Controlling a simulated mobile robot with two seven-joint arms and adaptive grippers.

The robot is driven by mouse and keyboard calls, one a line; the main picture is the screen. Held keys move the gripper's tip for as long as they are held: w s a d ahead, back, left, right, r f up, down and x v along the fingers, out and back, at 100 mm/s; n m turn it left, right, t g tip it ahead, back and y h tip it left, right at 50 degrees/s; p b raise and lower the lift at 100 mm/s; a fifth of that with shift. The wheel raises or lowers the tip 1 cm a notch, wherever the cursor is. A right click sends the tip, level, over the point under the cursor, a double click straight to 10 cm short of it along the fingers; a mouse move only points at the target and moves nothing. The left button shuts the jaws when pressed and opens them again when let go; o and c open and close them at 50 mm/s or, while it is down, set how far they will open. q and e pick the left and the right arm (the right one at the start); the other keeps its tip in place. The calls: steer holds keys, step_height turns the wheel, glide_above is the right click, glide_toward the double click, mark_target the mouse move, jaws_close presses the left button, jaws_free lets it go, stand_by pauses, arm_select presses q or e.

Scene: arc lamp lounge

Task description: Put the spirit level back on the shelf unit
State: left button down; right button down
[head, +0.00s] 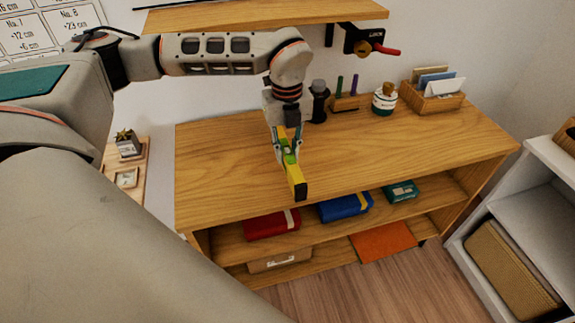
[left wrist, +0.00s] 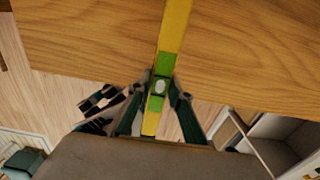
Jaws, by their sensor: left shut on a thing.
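The spirit level is a yellow bar (head: 297,178) with a green middle section and a dark end cap. My left gripper (head: 287,150) is shut on it around the green middle. The level points toward the front of the wooden shelf unit (head: 225,165) and appears over its top board. I cannot tell whether it touches the board. In the left wrist view the level (left wrist: 174,30) runs up across the wood between the two fingers of my left gripper (left wrist: 160,95). My right gripper is not in view.
Along the back of the top stand a dark cylindrical object (head: 318,103), a pen holder (head: 345,103), a jar (head: 384,101) and a card basket (head: 436,97). Books, including a blue one (head: 345,208), lie on the shelf below. The top's front and right are clear. A board (head: 260,14) overhangs the back.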

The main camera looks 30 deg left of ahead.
arm_select(q)
steer(key=shift+f, duration=2.6)
steer(key=c, duration=1.8)
jaws_free()
steer(key=shift+f, duration=0.15)
steer(key=shift+c, duration=0.2)
